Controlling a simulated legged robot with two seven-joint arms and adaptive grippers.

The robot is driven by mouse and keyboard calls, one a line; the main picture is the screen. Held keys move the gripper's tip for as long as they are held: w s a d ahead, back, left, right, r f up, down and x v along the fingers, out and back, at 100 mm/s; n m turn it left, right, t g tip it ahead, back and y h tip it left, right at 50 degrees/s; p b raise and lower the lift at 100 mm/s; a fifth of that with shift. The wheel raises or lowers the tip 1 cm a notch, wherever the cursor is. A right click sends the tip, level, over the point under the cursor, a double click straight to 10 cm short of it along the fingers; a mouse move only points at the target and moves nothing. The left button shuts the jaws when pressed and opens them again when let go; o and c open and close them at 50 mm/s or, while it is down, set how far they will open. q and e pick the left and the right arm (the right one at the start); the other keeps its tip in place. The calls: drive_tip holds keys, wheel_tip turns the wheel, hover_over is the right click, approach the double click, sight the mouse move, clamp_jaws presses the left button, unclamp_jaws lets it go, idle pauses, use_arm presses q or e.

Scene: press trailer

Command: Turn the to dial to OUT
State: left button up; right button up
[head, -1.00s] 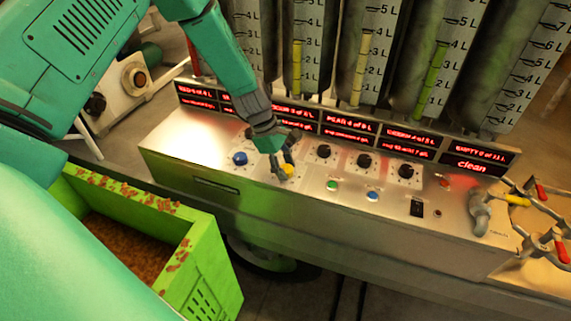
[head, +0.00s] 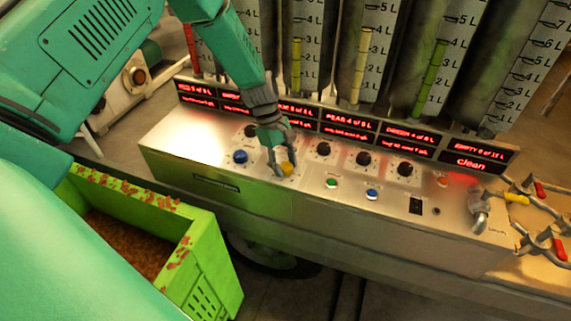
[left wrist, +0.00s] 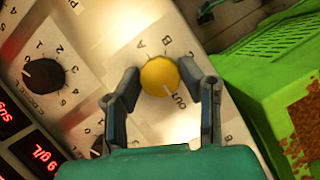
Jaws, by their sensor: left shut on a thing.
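The yellow dial (head: 287,168) sits on the steel control panel, right of a blue button. In the left wrist view the dial (left wrist: 160,76) is round, with the letters A and B above it and the word OUT at its lower right. A small pale mark shows on the dial's lower right edge, toward OUT. My left gripper (head: 281,171) is shut on the dial, and its two dark fingers (left wrist: 161,80) stand on either side of it in the left wrist view. My right gripper is not in view.
The steel panel (head: 215,188) also carries black knobs (head: 363,159), a blue button (head: 240,157), a green button (head: 331,182) and red-lit displays (head: 350,127). Measuring tubes stand behind. A green bin (head: 205,255) is at front left. Valves with red handles (head: 559,248) are at right.

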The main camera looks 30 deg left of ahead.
use_arm(q)
drive_tip(key=shift+w+r, duration=0.15)
drive_tip(key=shift+w, duration=0.05)
drive_tip(key=o, duration=1.1)
drive_tip(key=shift+o, duration=0.2)
drive_tip(key=shift+s, duration=0.1)
drive_tip(key=v, duration=1.1)
drive_tip(key=shift+a+r, duration=0.15)
drive_tip(key=shift+r, duration=0.2)
drive_tip(key=shift+f, duration=0.1)
